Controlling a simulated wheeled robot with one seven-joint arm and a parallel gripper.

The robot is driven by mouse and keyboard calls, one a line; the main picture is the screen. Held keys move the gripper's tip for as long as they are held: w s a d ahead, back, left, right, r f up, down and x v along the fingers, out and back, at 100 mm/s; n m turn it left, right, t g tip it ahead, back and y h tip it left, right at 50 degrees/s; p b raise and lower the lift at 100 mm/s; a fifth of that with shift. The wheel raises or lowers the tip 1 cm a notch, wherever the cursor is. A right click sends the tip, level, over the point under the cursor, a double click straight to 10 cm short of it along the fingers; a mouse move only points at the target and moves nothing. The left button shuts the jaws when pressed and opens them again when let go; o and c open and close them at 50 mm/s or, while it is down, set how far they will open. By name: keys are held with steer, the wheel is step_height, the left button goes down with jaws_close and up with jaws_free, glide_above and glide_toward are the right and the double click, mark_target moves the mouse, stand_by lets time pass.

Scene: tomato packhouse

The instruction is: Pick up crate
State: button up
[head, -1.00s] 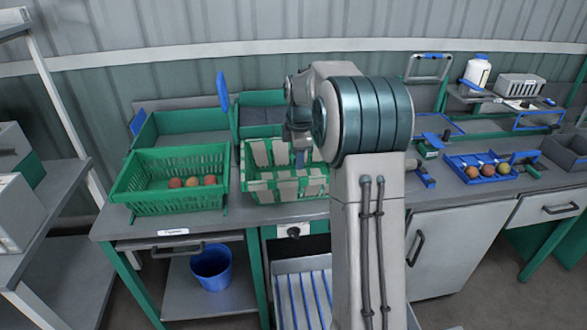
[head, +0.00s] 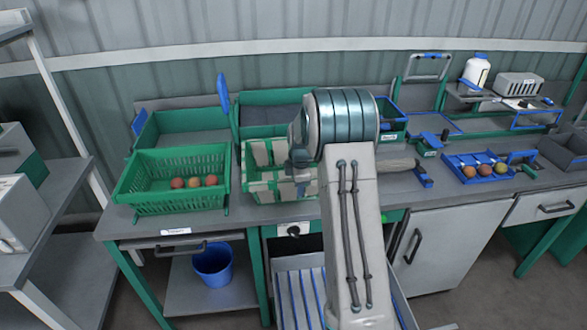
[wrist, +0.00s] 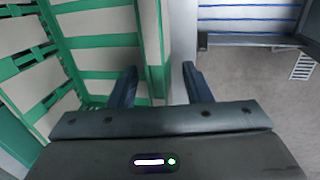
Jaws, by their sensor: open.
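A green crate with pale panels (head: 258,152) stands on the bench in the head view, its right part hidden behind my arm. Another green crate (head: 150,200) with a few tomatoes (head: 193,181) stands to its left. The pale-panelled crate (wrist: 95,45) fills the left of the wrist view and looks empty where seen. My gripper (wrist: 161,88) is open, with one dark finger on each side of the crate's near wall. The fingers look apart from the wall, but contact is hard to judge. In the head view my arm mostly hides the gripper.
Green bins (head: 185,125) stand behind the crates. A blue tray (head: 452,167) of tomatoes lies to the right, past a blue-handled tool (head: 424,180). An open drawer with blue stripes (head: 297,290) juts out below. A blue bucket (head: 213,265) stands on the lower shelf.

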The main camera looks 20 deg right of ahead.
jaws_close()
steer(key=shift+r, duration=0.1)
